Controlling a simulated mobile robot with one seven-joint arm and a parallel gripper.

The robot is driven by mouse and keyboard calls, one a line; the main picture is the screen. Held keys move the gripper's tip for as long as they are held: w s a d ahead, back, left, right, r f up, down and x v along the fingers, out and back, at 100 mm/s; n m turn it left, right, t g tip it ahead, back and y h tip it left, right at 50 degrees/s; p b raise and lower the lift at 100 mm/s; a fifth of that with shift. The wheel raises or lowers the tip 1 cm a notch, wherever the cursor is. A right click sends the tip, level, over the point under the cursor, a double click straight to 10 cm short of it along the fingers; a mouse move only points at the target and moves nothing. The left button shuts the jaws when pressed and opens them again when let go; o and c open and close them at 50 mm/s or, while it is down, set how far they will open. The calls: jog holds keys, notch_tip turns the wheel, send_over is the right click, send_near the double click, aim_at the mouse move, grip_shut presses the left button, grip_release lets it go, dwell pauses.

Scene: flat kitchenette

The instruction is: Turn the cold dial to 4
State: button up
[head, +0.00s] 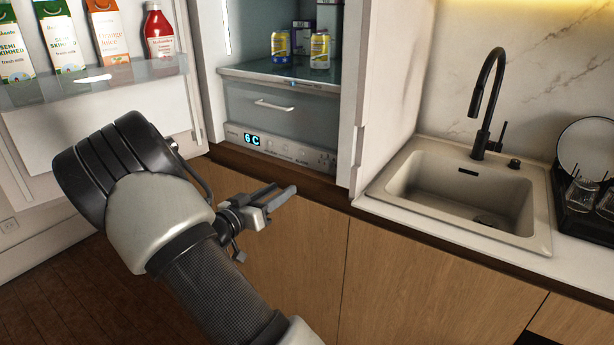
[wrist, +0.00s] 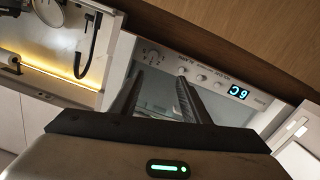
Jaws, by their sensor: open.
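The control panel (head: 285,150) runs along the bottom of the open fridge, with a lit display (head: 252,139) reading 6 C. A round dial (head: 326,160) sits near the panel's right end, small in the head view. In the wrist view, which is upside down, the dial (wrist: 152,57) shows with marks around it, and the display (wrist: 238,92) is at the right. The dial's setting is too small to read. My gripper (head: 284,193) is open and empty, below and in front of the panel. In the wrist view its fingertips (wrist: 160,78) point toward the panel, apart from the dial.
A fridge drawer (head: 274,106) is above the panel, with cans (head: 319,50) on the shelf over it. The open fridge door (head: 95,85) holds cartons and a red bottle at the left. A sink (head: 470,195) and counter are at the right.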

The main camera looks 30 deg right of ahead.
jog(key=h+b, duration=0.1)
jog(key=b, duration=0.1)
send_near(324, 166)
jog(key=shift+g, duration=0.3)
jog(key=x, duration=0.7)
jog(key=shift+w+d+r, duration=0.2)
jog(key=shift+w+d, duration=0.05)
jog(key=shift+d, duration=0.05)
jog(key=c, duration=1.1)
jog(key=shift+o, duration=0.2)
